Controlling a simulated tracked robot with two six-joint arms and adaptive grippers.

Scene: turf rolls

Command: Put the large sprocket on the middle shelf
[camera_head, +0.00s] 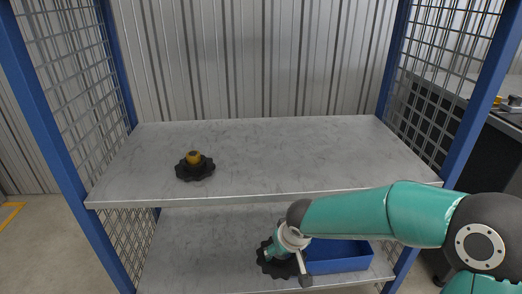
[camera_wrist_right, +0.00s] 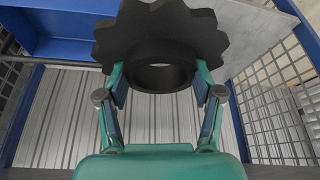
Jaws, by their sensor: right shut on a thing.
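A black toothed sprocket (camera_wrist_right: 160,35) fills the top middle of the wrist view, its round hub between my right gripper's two fingers. My right gripper (camera_wrist_right: 160,78) is shut on it. In the head view this sprocket (camera_head: 267,268) shows dark at the lower shelf (camera_head: 195,250), partly hidden by my right gripper (camera_head: 283,250); whether it touches the shelf I cannot tell. A second black sprocket with a yellow-brown hub (camera_head: 195,166) lies flat on the upper visible shelf (camera_head: 290,150), left of centre. My left gripper is not in view.
A blue bin (camera_head: 338,262) stands on the lower shelf, right of the held sprocket. Blue posts (camera_head: 49,130) and wire mesh sides (camera_head: 432,110) frame the rack. My right arm reaches in below the upper shelf's front edge. That shelf's centre and right are clear.

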